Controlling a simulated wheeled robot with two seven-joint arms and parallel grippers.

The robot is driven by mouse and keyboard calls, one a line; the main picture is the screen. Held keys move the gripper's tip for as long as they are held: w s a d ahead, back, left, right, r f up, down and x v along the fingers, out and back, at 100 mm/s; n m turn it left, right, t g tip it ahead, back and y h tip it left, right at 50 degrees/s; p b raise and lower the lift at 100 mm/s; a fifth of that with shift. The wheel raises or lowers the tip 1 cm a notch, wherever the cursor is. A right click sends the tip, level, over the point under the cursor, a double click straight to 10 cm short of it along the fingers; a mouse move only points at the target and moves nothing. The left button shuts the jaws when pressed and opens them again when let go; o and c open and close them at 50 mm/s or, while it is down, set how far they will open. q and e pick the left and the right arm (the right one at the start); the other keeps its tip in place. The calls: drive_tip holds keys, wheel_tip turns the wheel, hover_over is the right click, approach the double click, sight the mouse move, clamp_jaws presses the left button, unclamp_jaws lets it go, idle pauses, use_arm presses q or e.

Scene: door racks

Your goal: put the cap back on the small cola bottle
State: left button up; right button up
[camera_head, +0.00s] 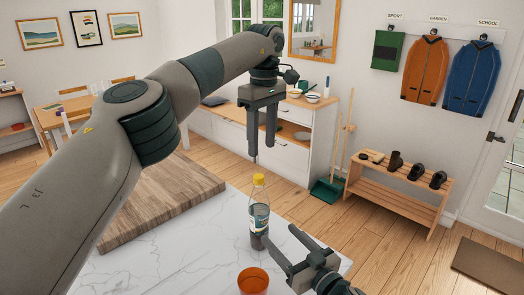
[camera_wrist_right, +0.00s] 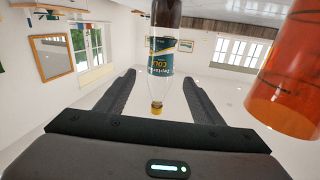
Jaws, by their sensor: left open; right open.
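The small cola bottle (camera_head: 259,222) stands upright on the white marble top, with dark contents and a teal label. The yellow cap (camera_head: 258,179) sits at the top of its neck; I cannot tell whether it is tightened. In the upside-down right wrist view the bottle (camera_wrist_right: 166,46) and cap (camera_wrist_right: 157,107) appear between the finger lines. My left gripper (camera_head: 261,153) is open and empty, pointing down just above the cap. My right gripper (camera_head: 279,234) is open at the bottle's lower right, fingers towards it; contact cannot be told.
An orange cup (camera_head: 253,281) stands close in front of the bottle, near the right gripper; it also shows in the right wrist view (camera_wrist_right: 290,75). A wooden board (camera_head: 165,195) lies on the marble top (camera_head: 190,255) at left. The marble between board and bottle is clear.

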drive_tip(key=shift+b+v, duration=0.55)
drive_tip(key=shift+v, duration=2.1)
drive_tip(key=shift+s+d, duration=0.1)
